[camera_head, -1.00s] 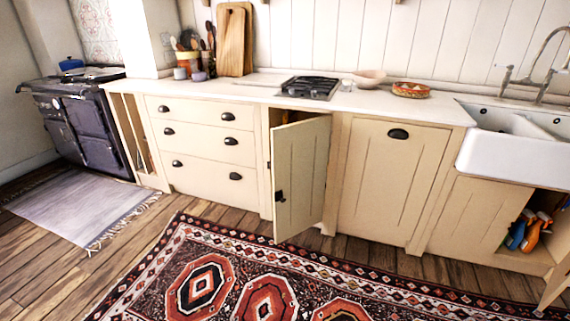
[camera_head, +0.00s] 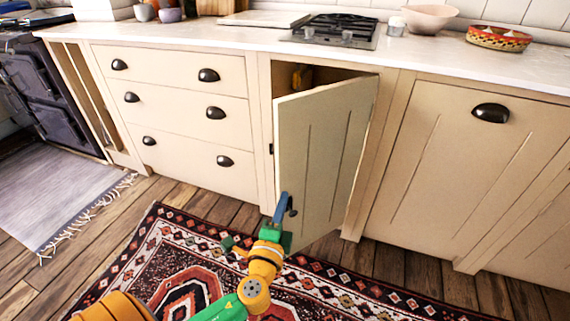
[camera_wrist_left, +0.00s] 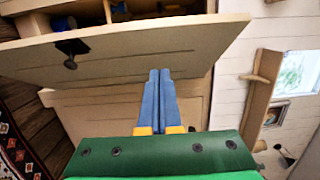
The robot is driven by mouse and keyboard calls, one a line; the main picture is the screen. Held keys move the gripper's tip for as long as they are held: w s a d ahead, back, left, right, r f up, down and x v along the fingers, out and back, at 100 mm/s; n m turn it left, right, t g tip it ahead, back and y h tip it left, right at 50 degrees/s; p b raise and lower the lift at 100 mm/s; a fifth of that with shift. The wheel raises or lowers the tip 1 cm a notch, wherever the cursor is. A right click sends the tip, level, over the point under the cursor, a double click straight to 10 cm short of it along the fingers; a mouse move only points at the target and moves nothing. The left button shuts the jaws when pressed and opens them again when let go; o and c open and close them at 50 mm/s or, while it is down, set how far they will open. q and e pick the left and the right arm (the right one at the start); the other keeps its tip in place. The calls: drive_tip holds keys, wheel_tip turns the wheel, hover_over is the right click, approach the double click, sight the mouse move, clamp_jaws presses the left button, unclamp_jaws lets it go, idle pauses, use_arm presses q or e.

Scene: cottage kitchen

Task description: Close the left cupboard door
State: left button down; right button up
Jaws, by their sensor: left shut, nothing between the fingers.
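The left cupboard door (camera_head: 320,150) is cream and panelled. It stands partly open, swung out from its right side, with a dark gap above its top edge. Its small dark knob (camera_head: 292,210) is low near the free left edge. My left gripper (camera_head: 282,203) is shut and empty, its blue fingers in front of the door's lower left, beside the knob. In the left wrist view the shut fingers (camera_wrist_left: 160,75) overlap the door panel (camera_wrist_left: 120,45), with the knob (camera_wrist_left: 70,62) to their left. I cannot tell whether they touch it. My right gripper is not in view.
A drawer unit (camera_head: 175,115) stands left of the open door, and a shut panelled front (camera_head: 450,160) with a dark cup handle is to the right. A patterned rug (camera_head: 185,265) lies on the wooden floor. A hob (camera_head: 335,30) sits in the worktop above.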

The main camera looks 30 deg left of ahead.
use_arm(q)
approach(285, 160)
drive_tip(key=w+d, duration=0.2)
drive_tip(key=w, duration=0.2)
drive_tip(key=a, duration=0.1)
drive_tip(key=w+a, duration=0.1)
drive_tip(key=a, duration=0.1)
drive_tip(key=shift+b, duration=0.35)
drive_tip(key=shift+w+a, duration=0.25)
drive_tip(key=shift+a, duration=0.25)
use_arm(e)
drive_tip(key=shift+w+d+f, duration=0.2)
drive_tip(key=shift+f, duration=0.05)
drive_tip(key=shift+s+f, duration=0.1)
